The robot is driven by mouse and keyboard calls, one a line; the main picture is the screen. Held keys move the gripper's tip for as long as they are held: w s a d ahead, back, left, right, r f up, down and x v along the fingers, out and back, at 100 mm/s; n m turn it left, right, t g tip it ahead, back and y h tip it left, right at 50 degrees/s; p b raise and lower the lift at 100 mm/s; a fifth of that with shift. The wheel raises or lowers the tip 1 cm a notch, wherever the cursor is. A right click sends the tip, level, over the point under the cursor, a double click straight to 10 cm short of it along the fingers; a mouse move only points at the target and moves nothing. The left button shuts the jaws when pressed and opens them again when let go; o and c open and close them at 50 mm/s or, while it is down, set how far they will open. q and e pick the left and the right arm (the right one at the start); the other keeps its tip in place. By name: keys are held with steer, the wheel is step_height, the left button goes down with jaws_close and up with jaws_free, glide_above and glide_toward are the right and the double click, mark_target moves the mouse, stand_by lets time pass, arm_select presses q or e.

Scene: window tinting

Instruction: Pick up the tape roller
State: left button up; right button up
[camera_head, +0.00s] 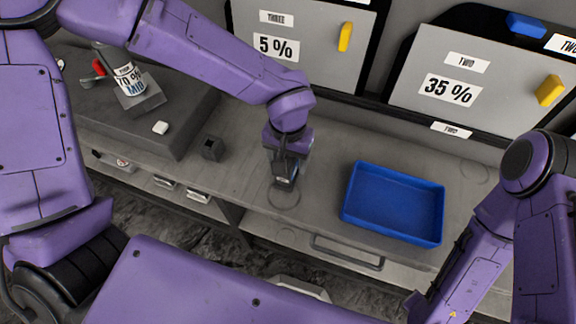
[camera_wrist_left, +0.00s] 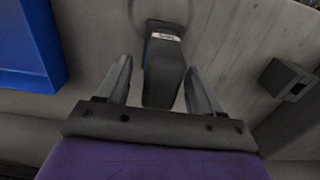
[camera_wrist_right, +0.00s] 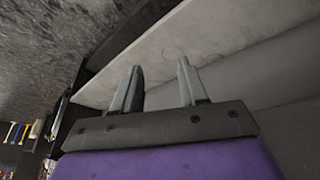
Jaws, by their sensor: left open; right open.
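A dark block-like tool with a small white label, seemingly the tape roller (camera_wrist_left: 162,65), stands on the grey counter. In the left wrist view it lies between the two fingers of my left gripper (camera_wrist_left: 156,78), with a gap visible on each side. My left gripper (camera_head: 284,160) comes down over it from above in the head view and is open, hiding much of the tool. My right gripper (camera_wrist_right: 160,68) is open and empty in the right wrist view, near the counter's edge.
A blue tray (camera_head: 393,204) stands empty right of the left gripper. A small dark holder (camera_head: 213,148) is to the left. A bottle marked 70 % (camera_head: 128,80) stands on a raised dark platform (camera_head: 105,112). Panels marked 5 % (camera_head: 300,45) and 35 % (camera_head: 462,88) stand behind.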

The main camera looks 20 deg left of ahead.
arm_select(q)
steer(key=shift+s+f, duration=0.1)
steer(key=shift+f, duration=0.1)
steer(key=shift+c, duration=0.3)
steer(key=c, duration=1)
steer(key=shift+c, duration=0.6)
steer(key=shift+r, duration=0.15)
